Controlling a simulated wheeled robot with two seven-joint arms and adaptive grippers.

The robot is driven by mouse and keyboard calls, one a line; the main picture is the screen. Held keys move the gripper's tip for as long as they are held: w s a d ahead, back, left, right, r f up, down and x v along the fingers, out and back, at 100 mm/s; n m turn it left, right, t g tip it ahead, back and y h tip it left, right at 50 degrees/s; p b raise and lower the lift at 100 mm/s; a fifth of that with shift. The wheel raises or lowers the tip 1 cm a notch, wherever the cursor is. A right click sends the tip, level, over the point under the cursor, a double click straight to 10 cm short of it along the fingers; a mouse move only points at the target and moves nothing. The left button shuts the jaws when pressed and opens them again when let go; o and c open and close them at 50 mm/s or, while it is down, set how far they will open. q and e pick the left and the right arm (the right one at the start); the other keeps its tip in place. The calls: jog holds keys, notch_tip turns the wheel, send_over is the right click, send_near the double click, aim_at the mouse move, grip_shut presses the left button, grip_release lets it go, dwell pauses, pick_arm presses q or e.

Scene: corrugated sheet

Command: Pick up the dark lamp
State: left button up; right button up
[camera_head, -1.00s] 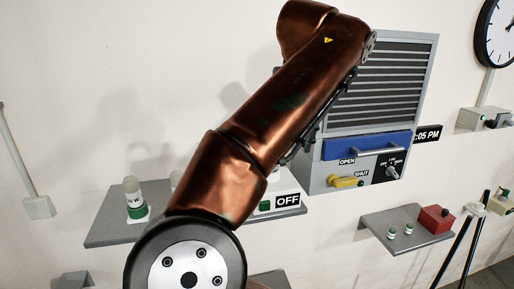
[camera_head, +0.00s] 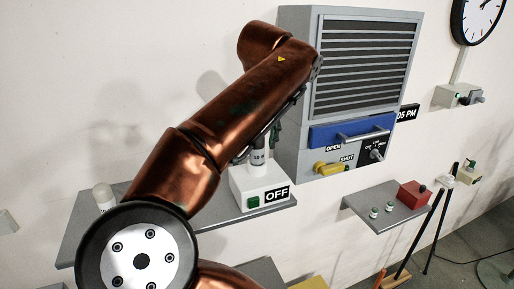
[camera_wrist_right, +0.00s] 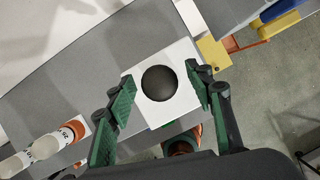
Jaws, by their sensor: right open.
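A dark round lamp top (camera_wrist_right: 160,83) sits over a white square base in the right wrist view. My right gripper (camera_wrist_right: 160,78) is open, with green fingers on either side of the dark lamp and gaps showing. In the head view, a lamp with a white body marked with a W rating (camera_head: 258,158) stands upright on a white box labelled OFF (camera_head: 262,190). My copper arm hides its upper part. Only a bit of green finger (camera_head: 275,132) shows behind the arm. My left gripper is not in view.
Grey shelf (camera_head: 225,215) carries the box and another pale lamp (camera_head: 103,196). White lamps with orange parts (camera_wrist_right: 45,146) lie left in the wrist view. A vented cabinet (camera_head: 365,65) with a blue drawer (camera_head: 352,131) stands close right. A lower shelf (camera_head: 385,207) holds a red box (camera_head: 413,194).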

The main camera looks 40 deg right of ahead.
jog(key=shift+d+f, duration=0.1)
jog(key=shift+f, duration=0.3)
jog(key=shift+w, duration=0.15)
jog(key=c, duration=1.1)
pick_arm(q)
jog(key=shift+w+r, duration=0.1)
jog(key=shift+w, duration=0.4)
pick_arm(e)
jog(key=shift+c, duration=0.8)
